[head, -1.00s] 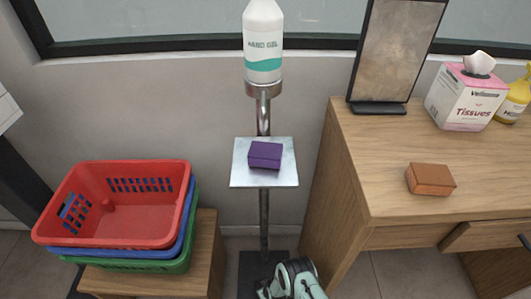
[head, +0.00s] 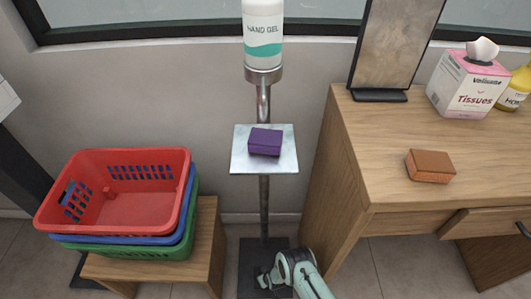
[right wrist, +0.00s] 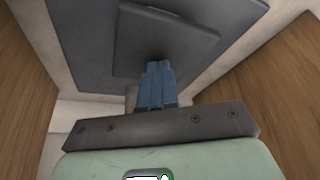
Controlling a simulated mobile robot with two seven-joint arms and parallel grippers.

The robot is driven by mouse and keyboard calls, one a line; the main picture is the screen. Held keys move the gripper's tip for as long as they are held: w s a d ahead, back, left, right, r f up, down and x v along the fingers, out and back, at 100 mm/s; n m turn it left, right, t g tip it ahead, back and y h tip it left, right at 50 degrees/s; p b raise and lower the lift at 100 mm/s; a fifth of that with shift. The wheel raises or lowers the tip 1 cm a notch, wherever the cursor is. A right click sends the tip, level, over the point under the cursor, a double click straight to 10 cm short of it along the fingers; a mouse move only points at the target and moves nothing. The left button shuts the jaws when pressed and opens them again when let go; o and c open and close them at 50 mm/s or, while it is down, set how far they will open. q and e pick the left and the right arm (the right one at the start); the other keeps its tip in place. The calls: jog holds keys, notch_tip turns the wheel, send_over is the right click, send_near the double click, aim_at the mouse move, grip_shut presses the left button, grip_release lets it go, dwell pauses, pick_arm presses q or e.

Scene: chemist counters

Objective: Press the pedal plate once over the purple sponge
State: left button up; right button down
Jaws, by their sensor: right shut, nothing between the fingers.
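A purple sponge (head: 265,141) lies on the square metal tray (head: 240,162) of the hand gel stand. The dark pedal plate (right wrist: 178,38) shows in the right wrist view, above a larger dark base; the base (head: 250,252) also stands at the foot of the pole in the head view. My right gripper (right wrist: 158,66) is shut and empty, its blue fingertips overlapping the near part of the pedal plate in the picture. I cannot tell whether they touch it. In the head view, my right gripper (head: 263,281) is low over the base. My left gripper is out of view.
A hand gel bottle (head: 263,35) tops the pole (head: 264,205). Stacked baskets (head: 140,208) sit on a low wooden stand at left. A wooden desk (head: 335,190) at right bears an orange-brown block (head: 430,165), a tissue box (head: 468,85) and a dark-framed panel (head: 395,45).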

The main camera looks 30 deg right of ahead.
jog(key=shift+f, duration=1.3)
jog(key=shift+s, duration=0.1)
jog(key=shift+r+p, duration=1.6)
jog(key=shift+r, duration=0.3)
notch_tip(320, 180, up, 6)
jog(key=p, duration=0.4)
